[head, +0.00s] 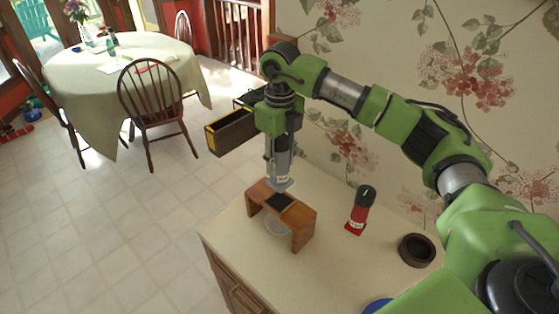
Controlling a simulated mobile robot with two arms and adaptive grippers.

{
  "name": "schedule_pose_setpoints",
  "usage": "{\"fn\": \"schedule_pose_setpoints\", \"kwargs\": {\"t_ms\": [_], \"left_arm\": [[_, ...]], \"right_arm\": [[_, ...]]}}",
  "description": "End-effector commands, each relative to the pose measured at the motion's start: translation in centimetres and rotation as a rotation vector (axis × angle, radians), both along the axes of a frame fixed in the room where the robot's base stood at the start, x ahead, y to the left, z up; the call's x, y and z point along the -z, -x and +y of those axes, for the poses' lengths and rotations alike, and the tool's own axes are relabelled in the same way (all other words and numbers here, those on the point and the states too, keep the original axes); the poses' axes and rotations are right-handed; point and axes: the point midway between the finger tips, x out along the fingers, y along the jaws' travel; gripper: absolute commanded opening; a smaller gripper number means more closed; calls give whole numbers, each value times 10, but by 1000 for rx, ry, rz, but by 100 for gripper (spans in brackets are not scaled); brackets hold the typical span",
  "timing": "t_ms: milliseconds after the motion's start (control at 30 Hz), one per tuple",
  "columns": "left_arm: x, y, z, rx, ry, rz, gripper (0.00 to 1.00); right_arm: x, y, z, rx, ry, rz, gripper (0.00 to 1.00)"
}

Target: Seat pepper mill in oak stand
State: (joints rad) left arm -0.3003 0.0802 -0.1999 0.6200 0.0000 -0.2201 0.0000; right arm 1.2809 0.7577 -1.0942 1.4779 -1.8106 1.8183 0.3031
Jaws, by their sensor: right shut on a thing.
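The oak stand (304,217) is a small brown wooden bridge on the pale counter, with a dark square patch on its top. My right gripper (279,174) points down just above the back left of the stand's top. It is shut on a pale grey piece, which I take to be the pepper mill (279,185). Little of the mill shows, and I cannot tell whether it touches the stand. A round whitish dish (274,227) shows under the stand. My left gripper is not in view.
A red container with a black top (360,212) stands right of the oak stand. A dark round bowl (416,250) is farther right, and a blue rim (378,305) shows at the bottom. The counter's left edge is close to the stand. Floral wallpaper rises behind.

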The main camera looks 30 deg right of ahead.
Motion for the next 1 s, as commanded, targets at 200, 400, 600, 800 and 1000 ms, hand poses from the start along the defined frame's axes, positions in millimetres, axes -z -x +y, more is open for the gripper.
{"fn": "schedule_pose_setpoints", "kwargs": {"t_ms": [200,400,600,800,1000], "left_arm": [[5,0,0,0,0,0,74],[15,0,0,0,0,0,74],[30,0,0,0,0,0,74],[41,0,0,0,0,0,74],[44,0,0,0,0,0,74]], "right_arm": [[2,0,0,1,-1,-2,12],[17,0,0,1,0,-1,12],[37,0,0,1,0,-1,12],[53,0,0,2,-1,-2,12],[58,0,0,2,-1,-3,12]]}}
